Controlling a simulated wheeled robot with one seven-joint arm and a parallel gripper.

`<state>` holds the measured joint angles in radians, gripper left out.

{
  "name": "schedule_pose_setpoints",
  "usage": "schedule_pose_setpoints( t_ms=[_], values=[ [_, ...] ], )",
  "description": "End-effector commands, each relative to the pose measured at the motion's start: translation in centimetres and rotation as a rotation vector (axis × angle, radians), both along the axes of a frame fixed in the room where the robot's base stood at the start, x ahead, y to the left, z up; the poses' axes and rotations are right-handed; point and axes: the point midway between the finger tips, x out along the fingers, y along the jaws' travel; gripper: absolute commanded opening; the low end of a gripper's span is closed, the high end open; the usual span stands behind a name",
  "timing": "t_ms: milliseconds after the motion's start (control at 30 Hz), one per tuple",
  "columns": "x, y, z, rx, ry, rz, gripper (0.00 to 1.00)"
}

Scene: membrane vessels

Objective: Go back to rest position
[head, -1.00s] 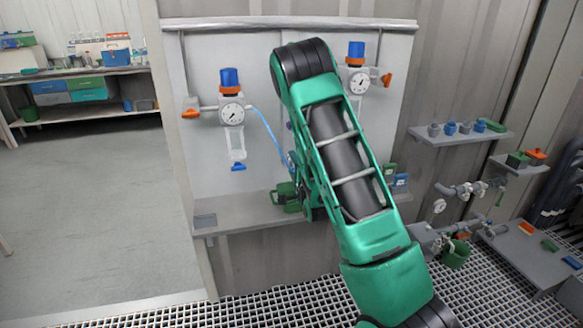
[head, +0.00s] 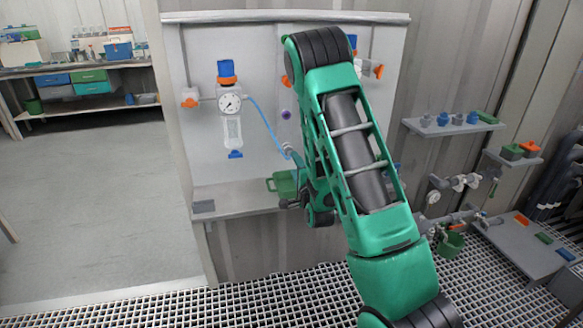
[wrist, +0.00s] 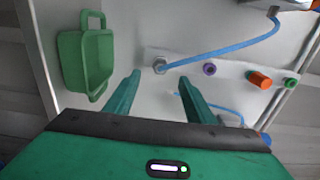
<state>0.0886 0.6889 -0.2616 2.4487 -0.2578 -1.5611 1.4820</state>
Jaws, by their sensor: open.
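My green arm reaches up in front of the right part of the panel in the head view, with its forearm folding back down. My gripper (wrist: 160,97) shows in the wrist view with its two green fingers spread apart and nothing between them. Past the fingertips is a pale panel strip with a metal fitting (wrist: 160,66) that a blue hose (wrist: 225,47) runs into. In the head view my fingers are mostly hidden behind my arm.
A green bin (head: 284,184) sits on the panel's ledge (head: 238,201), close to my arm; it also shows in the wrist view (wrist: 70,62). A left vessel with a gauge (head: 230,103) hangs on the panel. Shelves and pipes (head: 455,187) stand right. Open floor lies left.

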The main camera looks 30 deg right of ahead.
Motion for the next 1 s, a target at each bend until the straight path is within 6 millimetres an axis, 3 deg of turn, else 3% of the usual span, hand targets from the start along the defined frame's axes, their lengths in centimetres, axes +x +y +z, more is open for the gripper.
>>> schedule_pose_setpoints(
  t_ms=[333,567,767,1000],
  values=[
    [0.1,0.2,0.3,-0.020,0.031,0.006,0.49],
    [-0.7,0.0,1.2,-0.169,0.275,0.046,0.49],
    [-3.9,-0.5,1.7,-0.328,0.550,0.120,0.49],
    [-10.6,-0.9,2.6,-0.487,0.867,0.244,0.49]
  ],
)
